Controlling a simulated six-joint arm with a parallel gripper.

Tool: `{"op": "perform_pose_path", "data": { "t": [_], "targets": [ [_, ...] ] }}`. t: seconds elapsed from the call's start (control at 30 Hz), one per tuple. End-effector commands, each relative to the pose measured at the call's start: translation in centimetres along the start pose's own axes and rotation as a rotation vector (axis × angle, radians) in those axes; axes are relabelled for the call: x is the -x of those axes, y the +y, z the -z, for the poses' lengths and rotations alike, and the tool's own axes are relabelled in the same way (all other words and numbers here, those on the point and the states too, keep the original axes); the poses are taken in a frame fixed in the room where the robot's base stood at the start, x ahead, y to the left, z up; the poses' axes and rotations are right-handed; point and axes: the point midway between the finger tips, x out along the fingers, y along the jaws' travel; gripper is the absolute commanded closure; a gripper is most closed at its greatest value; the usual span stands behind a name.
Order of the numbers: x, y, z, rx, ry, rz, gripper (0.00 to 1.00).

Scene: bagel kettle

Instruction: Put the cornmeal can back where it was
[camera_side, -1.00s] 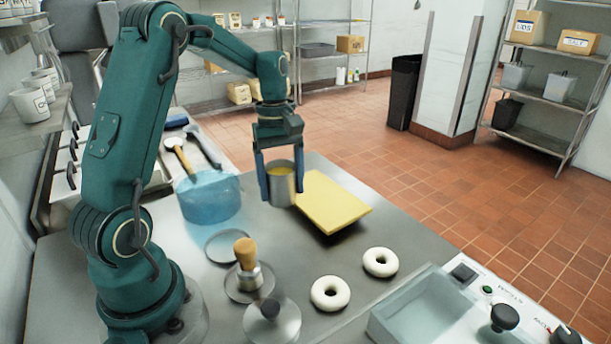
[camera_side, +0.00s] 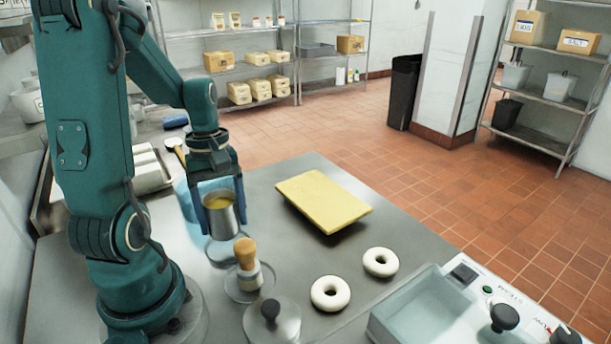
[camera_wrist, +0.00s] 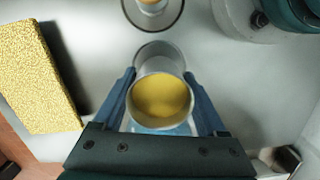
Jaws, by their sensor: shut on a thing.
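The cornmeal can (camera_side: 223,217) is a grey metal can, open at the top, with yellow meal inside. My gripper (camera_side: 222,208) is shut on its sides and holds it upright. In the wrist view the can (camera_wrist: 160,121) sits between the two blue fingers of my gripper (camera_wrist: 158,76). A thin grey round disc (camera_side: 221,258) lies on the table just below the can, which hides part of it. In the wrist view the disc (camera_wrist: 158,50) shows past the can's upper rim. The gap between can and disc is hard to tell.
A wooden-handled brush (camera_side: 246,254) stands on a round dish close in front of the can. A lidded pot (camera_side: 271,322) is nearer still. A blue tub (camera_side: 187,199) is behind the can. A yellow board (camera_side: 323,200) and two white bagels (camera_side: 330,293) lie to the right.

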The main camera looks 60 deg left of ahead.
Motion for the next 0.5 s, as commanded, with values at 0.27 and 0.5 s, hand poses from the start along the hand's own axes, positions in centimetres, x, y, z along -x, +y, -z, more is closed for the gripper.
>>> {"op": "perform_pose_path", "data": {
  "t": [0.27, 0.5],
  "targets": [
    [-3.1, 0.0, 0.3, 0.000, -0.004, 0.002, 1.00],
    [-3.6, 0.0, 0.4, -0.001, 0.001, 0.000, 1.00]
  ]
}}
